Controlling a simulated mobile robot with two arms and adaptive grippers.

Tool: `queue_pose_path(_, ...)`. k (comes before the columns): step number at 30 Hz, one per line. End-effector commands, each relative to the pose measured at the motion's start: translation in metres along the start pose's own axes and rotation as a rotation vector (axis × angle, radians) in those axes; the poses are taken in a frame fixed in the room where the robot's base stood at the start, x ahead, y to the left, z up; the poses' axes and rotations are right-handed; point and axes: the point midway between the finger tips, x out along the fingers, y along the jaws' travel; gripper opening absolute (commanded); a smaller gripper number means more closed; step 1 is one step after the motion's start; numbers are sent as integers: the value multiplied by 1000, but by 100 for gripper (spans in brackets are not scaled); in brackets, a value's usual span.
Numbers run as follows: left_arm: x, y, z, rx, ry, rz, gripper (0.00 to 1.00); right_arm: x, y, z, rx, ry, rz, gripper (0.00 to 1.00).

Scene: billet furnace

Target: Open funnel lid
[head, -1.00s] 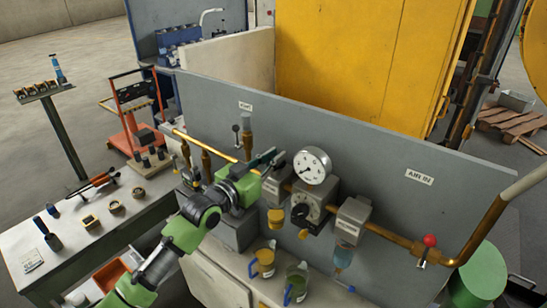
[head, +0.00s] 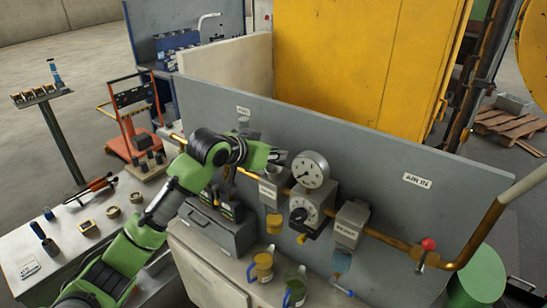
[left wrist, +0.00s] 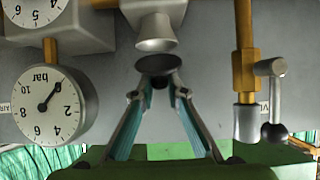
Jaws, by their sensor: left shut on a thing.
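My left gripper (head: 283,157) reaches over the grey box-shaped unit (head: 271,193) on the pipe, next to the pressure gauge. In the left wrist view my left gripper (left wrist: 159,84) is shut on a round dark lid (left wrist: 158,64), held between its fingertips. The lid sits just off the wide mouth of a grey metal funnel (left wrist: 155,35), with a small gap visible. In the head view the funnel (head: 272,173) shows partly below the fingers, and the lid is too small to make out. My right gripper is not in view.
The round gauge (head: 310,169) stands close to the right of the gripper. A grey panel (head: 400,160) rises behind the pipe. A red-knobbed valve (head: 428,244) is at the right. Yellow (head: 262,264) and green (head: 295,292) jugs stand below.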

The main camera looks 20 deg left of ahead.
Motion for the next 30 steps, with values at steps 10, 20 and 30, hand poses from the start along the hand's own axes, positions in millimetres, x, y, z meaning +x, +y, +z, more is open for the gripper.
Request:
queue_pose_path(10, 10, 0, -15, -1, -308, 0, 0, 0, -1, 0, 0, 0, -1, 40)
queue_pose_path(20, 18, 1, -18, 0, -508, 1, 0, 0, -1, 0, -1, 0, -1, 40)
queue_pose_path(30, 24, 1, -20, 0, -641, 1, 0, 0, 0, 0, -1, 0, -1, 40)
